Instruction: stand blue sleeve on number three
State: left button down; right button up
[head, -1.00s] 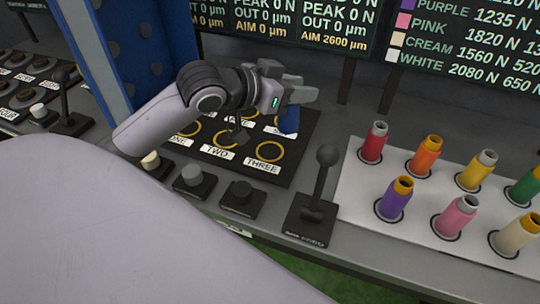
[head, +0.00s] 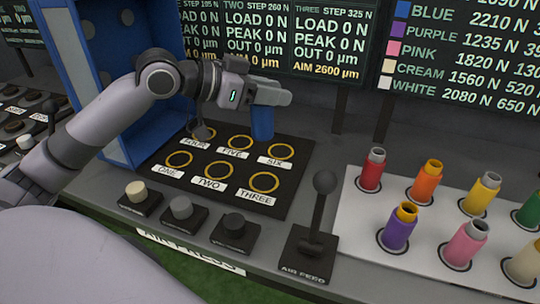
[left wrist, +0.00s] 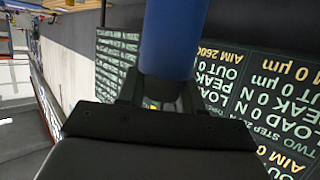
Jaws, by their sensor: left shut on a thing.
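My left gripper (head: 270,95) is shut on the blue sleeve (head: 262,124), which hangs upright below the fingers. In the left wrist view the blue sleeve (left wrist: 172,40) stands out between the fingers. In the head view the sleeve overlaps the back edge of the dark board (head: 221,207), just behind the ring marked six (head: 281,151). It appears to be held above the board; the exact height is hard to tell. The yellow ring marked three (head: 264,182) is empty, at the board's front right. My right gripper is not in view.
Knobs (head: 181,208) line the board's front. An air feed lever (head: 325,183) stands upright at front right. A white rack (head: 348,209) with several coloured sleeves is further right. A blue frame (head: 115,146) rises at left; screens (head: 331,40) are behind.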

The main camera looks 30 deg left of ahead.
aim_at(271, 132)
pick_arm(q)
notch_tip(271, 132, down, 8)
jog(key=shift+r+b, duration=0.25)
jog(key=shift+b, duration=0.2)
jog(key=shift+f, duration=0.55)
notch_tip(271, 132, down, 4)
jog(key=shift+f+b, duration=0.15)
jog(key=shift+b, duration=0.15)
jog(key=c, duration=0.5)
grip_release()
jog(key=shift+c, duration=0.2)
jog(key=shift+s, duration=0.1)
jog(key=v, duration=1.2)
